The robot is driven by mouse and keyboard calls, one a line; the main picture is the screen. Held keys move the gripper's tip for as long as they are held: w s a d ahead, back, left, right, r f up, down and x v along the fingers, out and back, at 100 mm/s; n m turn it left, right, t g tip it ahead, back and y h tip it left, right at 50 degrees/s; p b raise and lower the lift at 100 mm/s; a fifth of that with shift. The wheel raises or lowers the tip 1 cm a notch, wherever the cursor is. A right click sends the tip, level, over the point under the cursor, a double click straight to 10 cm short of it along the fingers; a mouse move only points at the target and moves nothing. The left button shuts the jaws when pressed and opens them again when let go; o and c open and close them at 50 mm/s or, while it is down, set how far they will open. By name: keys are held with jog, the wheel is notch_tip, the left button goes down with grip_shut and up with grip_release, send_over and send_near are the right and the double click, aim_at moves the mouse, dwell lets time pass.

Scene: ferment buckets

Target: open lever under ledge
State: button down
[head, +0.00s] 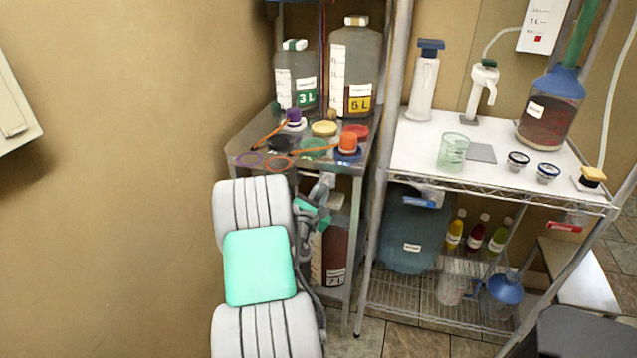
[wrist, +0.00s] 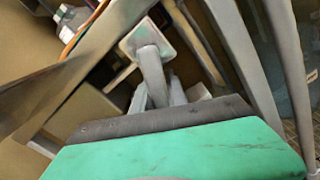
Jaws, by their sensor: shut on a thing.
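The steel ledge (head: 236,147) is the front part of a small metal table against the wall. My gripper (head: 322,190) is just under its front edge, with my white and teal arm coming up from below. In the wrist view the gripper's grey end (wrist: 150,48) shows beyond the dark and green hand. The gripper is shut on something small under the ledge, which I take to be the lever. The lever is mostly hidden by the gripper, and its angle cannot be told. A dark-red 7L jar (head: 335,250) stands below, partly behind my arm.
On the table stand a 3L jar (head: 297,78) and a 5L jar (head: 355,70), with several lids and rings.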

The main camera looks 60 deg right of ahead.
aim_at(319, 198)
jog(key=shift+s+f+n+p, duration=0.15)
jog(key=shift+s+n+p, duration=0.1)
jog(key=shift+n+p, duration=0.35)
jog(key=c, duration=1.3)
grip_release()
jog(key=a, duration=0.2)
jog(key=s+a+b, duration=0.1)
jog(key=a, duration=0.4)
jog(key=shift+s+a+b, duration=0.15)
jog(key=shift+a+b, duration=0.15)
jog(key=shift+a, duration=0.05)
